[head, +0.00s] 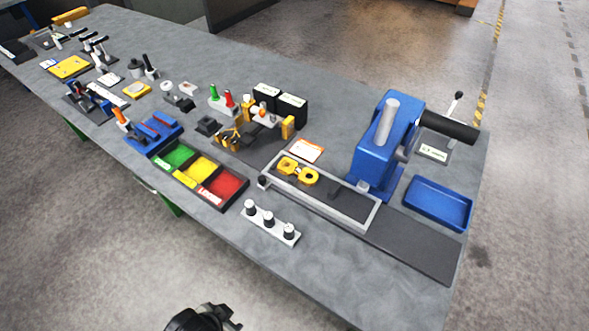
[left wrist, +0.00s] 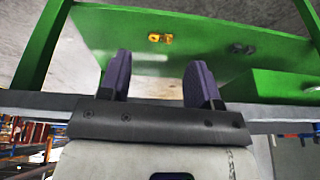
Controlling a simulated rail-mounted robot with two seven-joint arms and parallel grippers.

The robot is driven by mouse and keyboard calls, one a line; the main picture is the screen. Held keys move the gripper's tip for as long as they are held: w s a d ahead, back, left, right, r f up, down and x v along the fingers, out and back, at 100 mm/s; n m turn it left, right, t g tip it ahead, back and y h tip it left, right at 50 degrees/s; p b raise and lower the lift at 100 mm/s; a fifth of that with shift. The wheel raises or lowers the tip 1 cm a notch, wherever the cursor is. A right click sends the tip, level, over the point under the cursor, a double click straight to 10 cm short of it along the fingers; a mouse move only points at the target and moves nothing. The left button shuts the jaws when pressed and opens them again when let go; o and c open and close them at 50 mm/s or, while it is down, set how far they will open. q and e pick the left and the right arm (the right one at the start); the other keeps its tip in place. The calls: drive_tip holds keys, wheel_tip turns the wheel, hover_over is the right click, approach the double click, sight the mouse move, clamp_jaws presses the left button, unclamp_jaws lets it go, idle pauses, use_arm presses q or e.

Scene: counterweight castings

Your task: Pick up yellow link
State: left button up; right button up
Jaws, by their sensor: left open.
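The yellow link (head: 298,171) is a flat piece with two rounded, holed ends. It lies in the left part of a long grey-rimmed tray (head: 375,213) on the bench in the head view. A dark gripper part (head: 205,318), apparently my left one, shows at the bottom edge of the head view, off the bench front and far from the link. In the left wrist view my left gripper (left wrist: 160,72) has its two purple fingers wide apart with nothing between them. The link cannot be made out for certain in that view. My right gripper is not in view.
A blue press (head: 378,150) stands behind the tray, with a blue bin (head: 438,203) to its right. A white strip with black knobs (head: 270,223) lies in front. Green, yellow and red bins (head: 203,171) are to the left. Green bench framework (left wrist: 190,30) fills the left wrist view.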

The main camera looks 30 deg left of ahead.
use_arm(q)
drive_tip(key=o, duration=0.5)
